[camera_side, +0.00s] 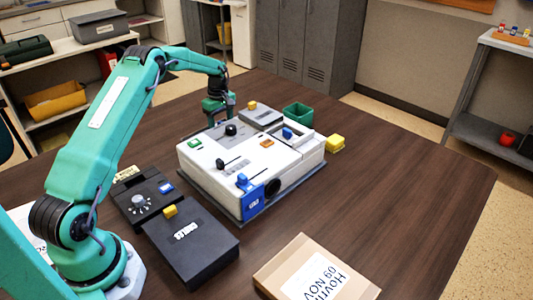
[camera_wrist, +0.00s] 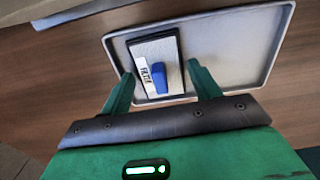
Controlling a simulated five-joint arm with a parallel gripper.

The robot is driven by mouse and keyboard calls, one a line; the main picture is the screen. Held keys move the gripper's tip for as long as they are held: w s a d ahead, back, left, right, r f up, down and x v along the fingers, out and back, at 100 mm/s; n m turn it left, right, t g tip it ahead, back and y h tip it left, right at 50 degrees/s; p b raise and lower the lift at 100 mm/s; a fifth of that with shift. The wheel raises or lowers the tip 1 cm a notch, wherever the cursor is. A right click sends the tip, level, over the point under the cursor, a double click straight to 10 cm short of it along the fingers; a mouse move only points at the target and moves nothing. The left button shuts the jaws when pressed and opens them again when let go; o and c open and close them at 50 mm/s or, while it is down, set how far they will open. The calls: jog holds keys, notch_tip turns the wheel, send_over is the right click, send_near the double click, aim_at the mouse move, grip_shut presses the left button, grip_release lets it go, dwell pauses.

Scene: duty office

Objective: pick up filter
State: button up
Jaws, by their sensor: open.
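The filter (camera_wrist: 173,48) is a flat pale block with a dark edge, a white label reading FILTER and a blue upright grip (camera_wrist: 160,77). It lies on a grey tray (camera_wrist: 226,32) in the wrist view. My gripper (camera_wrist: 160,70) is open, its green fingers on either side of the blue grip with gaps to both. I cannot tell how far above the filter the fingertips are. In the side view my gripper (camera_side: 217,119) points down behind the white machine (camera_side: 220,159). I cannot make out the filter there.
The white machine with knobs and levers stands close in front of my gripper. A green bin (camera_side: 298,115) is behind it. Black control boxes (camera_side: 192,250) and a cardboard box (camera_side: 280,268) are nearer the camera. The table's right side is clear.

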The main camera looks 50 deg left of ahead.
jog(key=shift+c, duration=0.4)
jog(key=c, duration=0.7)
jog(key=shift+r, duration=0.15)
notch_tip(320, 180, up, 10)
jog(key=shift+f, duration=0.1)
